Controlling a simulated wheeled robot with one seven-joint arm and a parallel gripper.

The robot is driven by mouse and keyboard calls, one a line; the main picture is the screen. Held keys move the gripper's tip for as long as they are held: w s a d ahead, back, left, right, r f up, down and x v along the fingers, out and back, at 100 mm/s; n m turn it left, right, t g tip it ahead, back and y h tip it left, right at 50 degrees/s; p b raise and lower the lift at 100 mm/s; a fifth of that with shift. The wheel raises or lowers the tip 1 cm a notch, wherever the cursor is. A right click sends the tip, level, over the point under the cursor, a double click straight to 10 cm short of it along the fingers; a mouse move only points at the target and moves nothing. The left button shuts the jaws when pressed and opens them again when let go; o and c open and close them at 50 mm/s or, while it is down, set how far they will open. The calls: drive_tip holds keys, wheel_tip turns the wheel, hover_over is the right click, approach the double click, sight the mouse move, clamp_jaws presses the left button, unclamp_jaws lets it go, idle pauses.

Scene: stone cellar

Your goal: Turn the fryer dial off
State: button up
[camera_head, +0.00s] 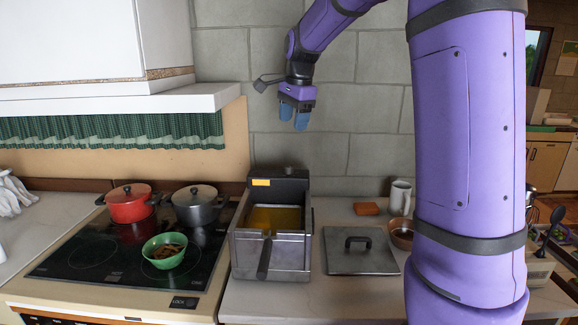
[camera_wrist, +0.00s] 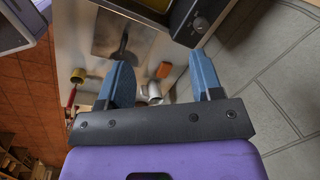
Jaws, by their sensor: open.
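The fryer (camera_head: 298,262) stands on the counter right of the cooktop, a metal box with yellow oil inside. Its black control box (camera_head: 262,195) rises at the back, with an orange-yellow panel, and a dial (camera_head: 289,170) sits at its top. In the wrist view the round dark dial (camera_wrist: 200,24) shows at the top right, beyond the right finger. Its exact setting is too small to read. My gripper (camera_head: 293,116) is open and empty, fingers pointing down, above the control box and apart from it. Its two blue fingers also show in the wrist view (camera_wrist: 160,62).
The fryer's lid (camera_head: 345,264) lies on the counter to its right, near an orange block (camera_head: 366,208), a mug (camera_head: 400,196) and a copper pan (camera_head: 402,236). A red pot (camera_head: 128,208), a grey pot (camera_head: 195,212) and a green bowl (camera_head: 160,262) stand on the cooktop. A stone wall (camera_head: 340,150) closes the back.

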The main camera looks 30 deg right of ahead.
sight(289, 166)
drive_tip(key=w+d+f+m+g, duration=0.1)
drive_tip(key=w+d+f+m, duration=0.25)
drive_tip(key=w, duration=0.25)
drive_tip(key=w+d+f+m, duration=0.3)
drive_tip(key=w+f, duration=0.2)
drive_tip(key=w, duration=0.1)
drive_tip(key=shift+h, duration=0.3)
drive_tip(key=f, duration=1)
drive_tip(key=shift+w+d+f, duration=0.1)
drive_tip(key=shift+w+f, duration=0.2)
drive_tip(key=c, duration=0.9)
